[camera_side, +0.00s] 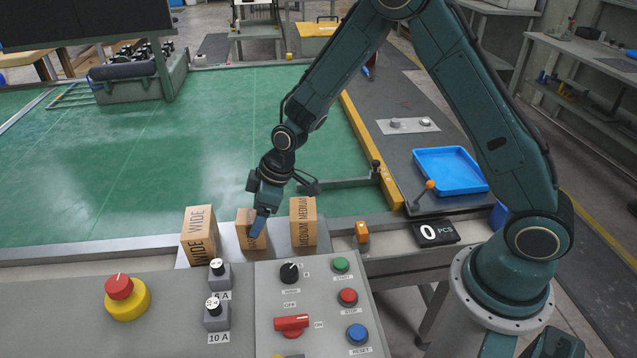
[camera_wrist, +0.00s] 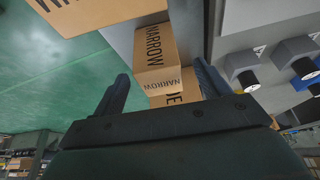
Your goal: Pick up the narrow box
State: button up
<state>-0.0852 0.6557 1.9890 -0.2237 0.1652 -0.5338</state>
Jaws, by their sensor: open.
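The narrow box (camera_side: 246,241) is a brown carton in the middle of a row of three in the side view. It stands upright, partly hidden behind my gripper (camera_side: 259,222). In the wrist view the narrow box (camera_wrist: 157,57), with NARROW printed on two faces, shows in the gap between the two fingers of my gripper (camera_wrist: 162,78). The jaws are apart, one finger to each side of the box in the picture. I see no finger clearly touching it. How far down the fingers reach beside it I cannot tell.
The wide box (camera_side: 201,236) stands to the left and the medium box (camera_side: 303,222) to the right, both close by. A control panel (camera_side: 318,318) with knobs and buttons lies in front. A blue tray (camera_side: 450,171) sits at the right.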

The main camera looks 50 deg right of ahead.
jog(key=shift+x, duration=2.6)
jog(key=shift+w, duration=0.15)
jog(key=c, duration=1.1)
jog(key=shift+r, duration=0.1)
jog(key=shift+c, duration=0.2)
jog(key=shift+r, duration=0.1)
notch_tip(320, 180, up, 20)
